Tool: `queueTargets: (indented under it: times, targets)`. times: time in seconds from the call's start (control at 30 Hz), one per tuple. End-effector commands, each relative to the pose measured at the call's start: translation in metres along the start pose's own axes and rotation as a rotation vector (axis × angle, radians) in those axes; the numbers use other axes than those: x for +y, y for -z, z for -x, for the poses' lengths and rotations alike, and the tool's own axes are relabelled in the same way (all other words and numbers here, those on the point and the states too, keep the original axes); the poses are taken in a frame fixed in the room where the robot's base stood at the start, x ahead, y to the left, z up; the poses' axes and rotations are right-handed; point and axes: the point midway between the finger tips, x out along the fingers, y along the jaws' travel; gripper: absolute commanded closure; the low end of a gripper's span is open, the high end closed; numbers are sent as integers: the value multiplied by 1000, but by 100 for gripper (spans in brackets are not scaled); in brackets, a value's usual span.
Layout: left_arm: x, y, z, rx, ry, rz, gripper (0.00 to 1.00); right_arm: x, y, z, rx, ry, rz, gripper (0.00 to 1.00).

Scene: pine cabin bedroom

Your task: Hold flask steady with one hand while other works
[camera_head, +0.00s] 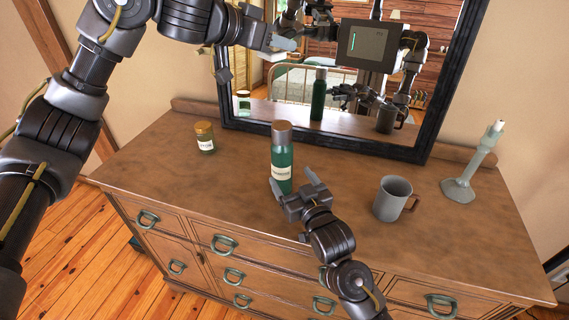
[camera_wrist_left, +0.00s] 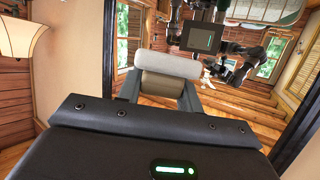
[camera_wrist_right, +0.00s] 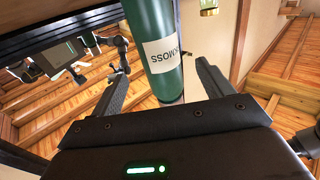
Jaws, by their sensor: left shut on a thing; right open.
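The green flask (camera_head: 281,172), with a white label and grey-brown top, stands upright on the dresser in the head view. It also shows in the right wrist view (camera_wrist_right: 153,40), where its top is out of frame. My right gripper (camera_head: 296,184) is open at the flask's front, low on its body. The flask lies between its finger lines, but contact is not clear. My left gripper (camera_head: 285,44) is high at the upper middle, near the mirror. It is shut on a pale grey cylindrical piece (camera_wrist_left: 168,66) with a beige part; I cannot tell what it is.
On the dresser (camera_head: 150,165), a grey mug (camera_head: 392,199) with brown handle stands right of my right gripper. A small labelled jar (camera_head: 205,138) is left of the flask. A grey candlestick-like stand (camera_head: 460,188) is far right. A framed mirror (camera_head: 430,130) stands behind.

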Motion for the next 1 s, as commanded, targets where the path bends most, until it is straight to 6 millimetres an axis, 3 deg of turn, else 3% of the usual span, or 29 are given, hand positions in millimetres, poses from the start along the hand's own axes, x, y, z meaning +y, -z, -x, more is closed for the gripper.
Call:
queueTargets:
  times: [0.2,0.43,0.6,0.9,1.0]
  targets:
    - [0,0,0,0,0,0,86,0,1,-44,2,0,1,21]
    - [0,0,0,0,0,0,86,-1,1,-76,2,1,0,21]
    - [0,0,0,0,0,0,86,0,0,-87,0,1,0,21]
    - [0,0,0,0,0,0,86,0,0,-89,1,1,-1,21]
    - [0,0,0,0,0,0,86,0,0,-89,1,1,-1,31]
